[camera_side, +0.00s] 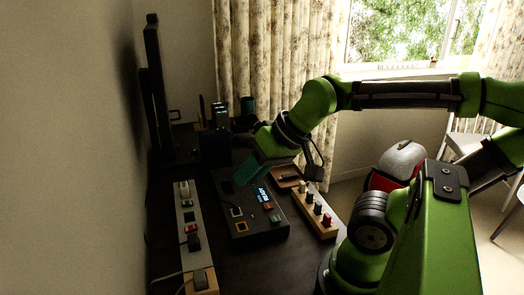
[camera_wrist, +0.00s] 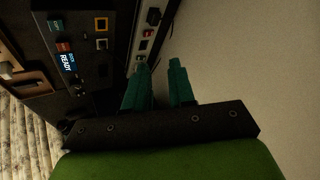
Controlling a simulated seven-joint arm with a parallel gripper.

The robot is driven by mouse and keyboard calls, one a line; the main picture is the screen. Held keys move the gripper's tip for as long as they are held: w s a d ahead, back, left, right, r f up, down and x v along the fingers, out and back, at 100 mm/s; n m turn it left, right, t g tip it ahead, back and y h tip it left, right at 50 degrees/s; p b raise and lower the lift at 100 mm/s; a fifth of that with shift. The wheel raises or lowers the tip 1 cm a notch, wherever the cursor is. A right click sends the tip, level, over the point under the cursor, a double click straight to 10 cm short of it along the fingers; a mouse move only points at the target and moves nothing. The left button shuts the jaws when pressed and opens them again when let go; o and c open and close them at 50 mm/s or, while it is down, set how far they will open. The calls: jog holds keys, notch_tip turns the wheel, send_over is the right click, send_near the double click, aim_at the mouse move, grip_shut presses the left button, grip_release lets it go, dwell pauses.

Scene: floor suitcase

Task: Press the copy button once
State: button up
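A black control panel (camera_side: 252,232) lies on the dark desk, with a lit display (camera_side: 263,196) that reads READY in the wrist view (camera_wrist: 68,62). Beside the display are a teal button (camera_wrist: 56,26) and a red button (camera_wrist: 63,47). A yellow-framed square (camera_wrist: 101,24) and a white-framed square (camera_wrist: 102,44) sit on the other side. I cannot read which one is the copy button. My gripper (camera_side: 243,178) is above the panel's far end. Its two teal fingers (camera_wrist: 160,66) are apart with nothing between them. Contact with the panel cannot be seen.
A power strip (camera_side: 186,215) with plugs and cables lies left of the panel, near the wall. A wooden block with several pegs (camera_side: 324,229) and a wooden tray (camera_side: 285,174) are on the right. A dark monitor (camera_side: 155,95) stands behind.

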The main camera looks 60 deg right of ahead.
grip_shut()
dwell(1.3)
